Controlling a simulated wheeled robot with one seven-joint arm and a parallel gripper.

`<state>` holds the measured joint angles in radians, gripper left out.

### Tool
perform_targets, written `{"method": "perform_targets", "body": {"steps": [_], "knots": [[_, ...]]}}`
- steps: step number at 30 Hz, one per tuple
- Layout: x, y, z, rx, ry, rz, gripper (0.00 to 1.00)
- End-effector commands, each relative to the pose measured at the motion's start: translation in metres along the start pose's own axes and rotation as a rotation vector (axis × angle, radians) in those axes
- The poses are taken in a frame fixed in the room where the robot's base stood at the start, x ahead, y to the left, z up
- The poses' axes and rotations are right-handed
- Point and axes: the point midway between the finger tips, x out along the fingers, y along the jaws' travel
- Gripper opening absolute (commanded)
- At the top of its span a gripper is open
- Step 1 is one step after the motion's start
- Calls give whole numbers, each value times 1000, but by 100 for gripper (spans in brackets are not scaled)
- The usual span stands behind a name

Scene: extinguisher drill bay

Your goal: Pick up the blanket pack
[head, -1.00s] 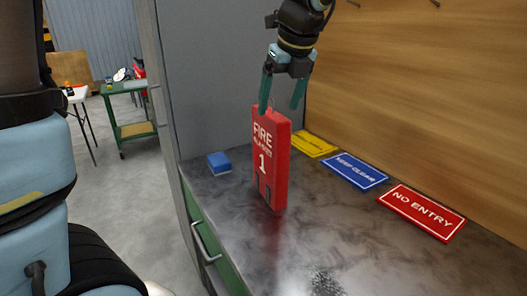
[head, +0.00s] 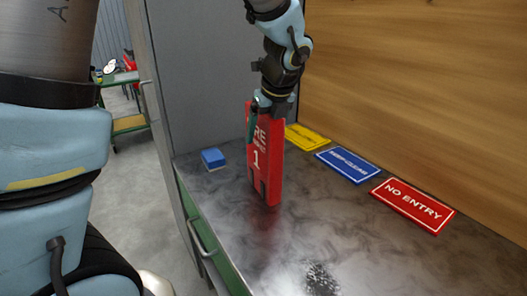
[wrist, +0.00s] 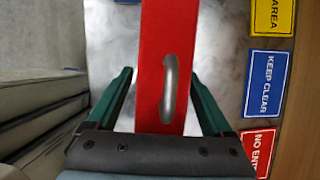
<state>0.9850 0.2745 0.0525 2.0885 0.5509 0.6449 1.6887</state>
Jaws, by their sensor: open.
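The blanket pack (head: 266,168) is a red upright box with white lettering and a "1" on its front, standing on the dark worktop in the head view. My gripper (head: 268,122) is over its upper part, pointing down, with a green finger in front of the lettering. In the wrist view the pack's red top (wrist: 165,50) with a grey handle (wrist: 169,88) lies between the two green fingers of my open gripper (wrist: 162,98). A gap shows beside each finger. The far finger is mostly hidden in the head view.
On the worktop (head: 220,220) are a blue block (head: 213,159) at left and yellow (head: 306,137), blue (head: 348,164) and red (head: 412,205) signs along the wooden back wall. A grey panel (head: 210,80) stands at the left. The front middle of the worktop is mostly clear.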

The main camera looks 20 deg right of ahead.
Motion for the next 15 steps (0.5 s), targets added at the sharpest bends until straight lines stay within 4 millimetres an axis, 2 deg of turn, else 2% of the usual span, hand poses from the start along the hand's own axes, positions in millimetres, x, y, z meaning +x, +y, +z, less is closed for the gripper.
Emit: {"method": "perform_targets", "body": {"steps": [7, 15], "knots": [[2, 0, 0, 0, 0, 0, 84], [2, 0, 0, 0, 0, 0, 54]]}}
